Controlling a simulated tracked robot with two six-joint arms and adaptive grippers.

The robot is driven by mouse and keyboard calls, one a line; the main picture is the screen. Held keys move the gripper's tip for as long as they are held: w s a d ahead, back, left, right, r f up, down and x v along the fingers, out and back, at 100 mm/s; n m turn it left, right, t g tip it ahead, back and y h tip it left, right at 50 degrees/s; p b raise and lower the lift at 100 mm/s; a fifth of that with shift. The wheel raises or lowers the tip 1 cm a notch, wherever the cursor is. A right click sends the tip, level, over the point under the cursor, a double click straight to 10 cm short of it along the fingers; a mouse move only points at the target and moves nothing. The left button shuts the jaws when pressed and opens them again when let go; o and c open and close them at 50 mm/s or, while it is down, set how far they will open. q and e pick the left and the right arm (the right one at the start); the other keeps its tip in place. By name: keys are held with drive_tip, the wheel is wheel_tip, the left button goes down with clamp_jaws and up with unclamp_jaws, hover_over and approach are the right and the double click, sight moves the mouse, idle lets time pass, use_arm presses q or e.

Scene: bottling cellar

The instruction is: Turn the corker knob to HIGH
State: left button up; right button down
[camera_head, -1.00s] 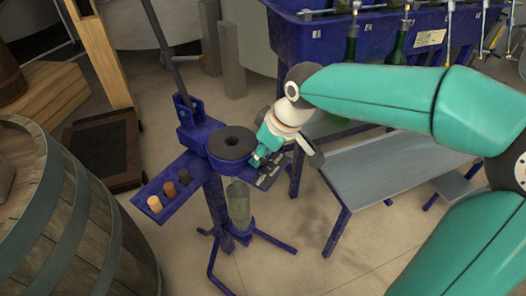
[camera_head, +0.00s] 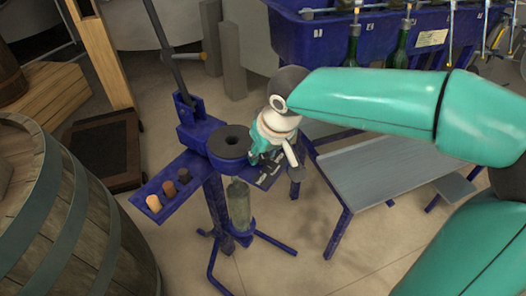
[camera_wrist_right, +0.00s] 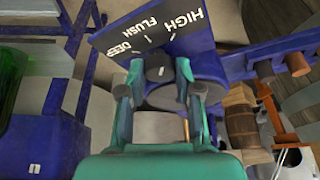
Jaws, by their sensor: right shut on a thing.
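The corker (camera_head: 205,150) is a blue stand with a dark round disc (camera_head: 231,141) on top. Its label plate (camera_wrist_right: 190,45) shows HIGH, FLUSH and DEEP in white letters in the right wrist view. The dark knob (camera_wrist_right: 159,68) sits at the plate's near edge, with a small white mark on it. I cannot tell which label the mark points to. My right gripper (camera_head: 262,160) is at the corker's right side, its two fingers (camera_wrist_right: 160,75) shut on the knob from both sides. The head view hides the knob behind my gripper. My left gripper is in neither view.
A tray (camera_head: 165,204) with several corks juts out at the corker's left. A bottle (camera_head: 239,205) stands under the disc. A barrel (camera_head: 70,215) is at the left, a grey-topped bench (camera_head: 400,165) at the right, a blue filler trough (camera_head: 330,40) behind.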

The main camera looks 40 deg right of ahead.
drive_tip(key=c, duration=0.8)
unclamp_jaws()
drive_tip(key=v, duration=1.2)
